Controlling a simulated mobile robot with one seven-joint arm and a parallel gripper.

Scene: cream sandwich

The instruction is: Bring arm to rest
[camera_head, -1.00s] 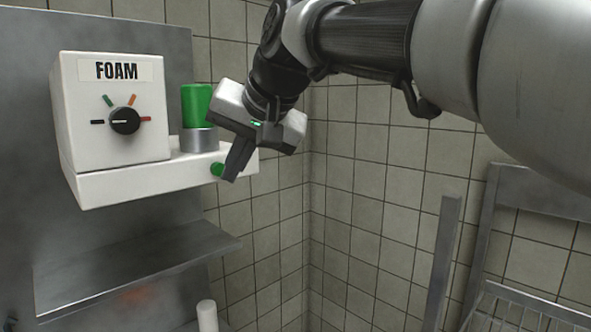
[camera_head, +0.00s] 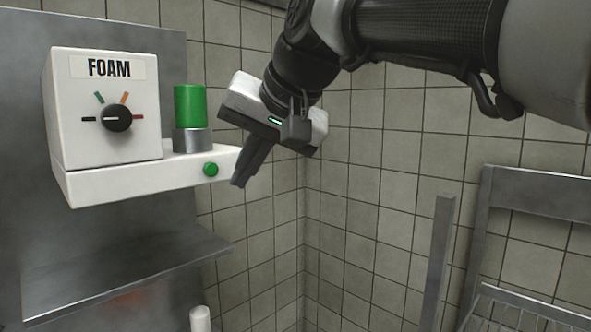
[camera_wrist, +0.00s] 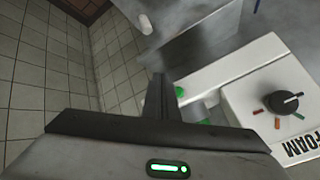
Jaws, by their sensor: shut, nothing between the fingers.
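My gripper (camera_head: 241,180) is shut and empty. In the head view it hangs tilted, fingers pointing down, just right of the white FOAM machine (camera_head: 103,105). The green button (camera_head: 211,169) on the machine's base front is fully visible, left of the fingertips, and the gripper looks apart from it. My arm reaches in from the upper right. In the wrist view my shut fingers (camera_wrist: 158,82) point toward the machine's side, with the green button (camera_wrist: 179,92) just right of them.
A green cylinder (camera_head: 190,106) stands on a metal collar on the machine's base. A dial (camera_head: 117,118) is on its front. A metal shelf (camera_head: 125,262) lies below, with a white cylinder (camera_head: 200,319) under it. A metal rack (camera_head: 530,190) stands right. The tiled corner between is open.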

